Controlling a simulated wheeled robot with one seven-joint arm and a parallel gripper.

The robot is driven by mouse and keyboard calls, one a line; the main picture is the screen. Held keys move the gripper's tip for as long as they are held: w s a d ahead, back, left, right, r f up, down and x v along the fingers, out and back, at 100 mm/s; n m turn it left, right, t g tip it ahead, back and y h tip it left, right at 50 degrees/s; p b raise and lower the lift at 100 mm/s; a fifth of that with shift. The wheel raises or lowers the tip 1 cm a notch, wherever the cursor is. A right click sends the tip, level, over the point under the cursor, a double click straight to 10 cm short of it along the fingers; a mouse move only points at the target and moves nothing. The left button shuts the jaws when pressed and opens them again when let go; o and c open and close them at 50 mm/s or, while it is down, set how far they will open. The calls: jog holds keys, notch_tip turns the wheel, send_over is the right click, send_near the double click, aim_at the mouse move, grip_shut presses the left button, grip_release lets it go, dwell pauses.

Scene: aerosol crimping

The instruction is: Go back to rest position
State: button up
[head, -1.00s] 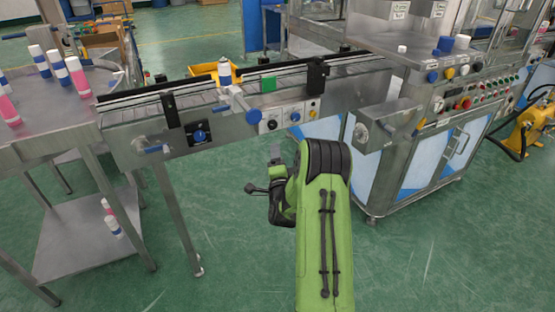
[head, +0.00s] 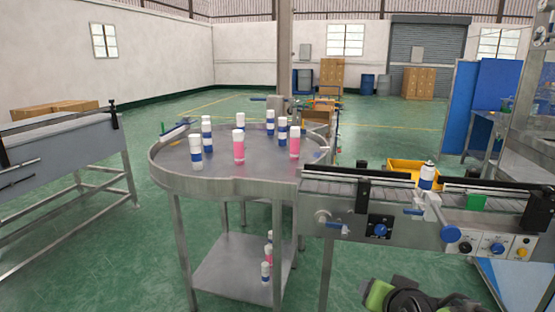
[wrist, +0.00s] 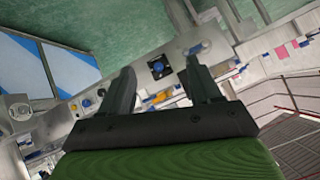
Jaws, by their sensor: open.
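My gripper (wrist: 158,95) shows in the wrist view with its two dark fingers apart and nothing between them. In the head view only a green and black part of my arm shows at the bottom right edge, in front of and below the conveyor (head: 400,197). The gripper's fingers cannot be made out there. Beyond the fingers in the wrist view, the conveyor's front with its black and blue knob (wrist: 158,67) appears tilted and apart from them.
A round steel table (head: 265,180) holds several blue-white and pink-white cans. More cans stand on its lower shelf (head: 225,270). A can (head: 427,176) stands at the conveyor. A yellow bin (head: 405,168) is behind it. Another conveyor (head: 60,150) is at left. Green floor between is clear.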

jog(key=s+a+f+n+g+y, duration=0.1)
jog(key=s+a+n+g, duration=0.15)
jog(key=s, duration=0.75)
jog(key=s+a+n+g, duration=0.2)
jog(key=s+a+n, duration=0.1)
jog(key=s, duration=0.7)
notch_tip(320, 180, up, 17)
jog(key=p, duration=1.7)
jog(key=shift+s+d+p, duration=0.15)
jog(key=shift+d+p, duration=0.1)
jog(key=shift+p, duration=0.05)
jog(key=shift+r, duration=0.1)
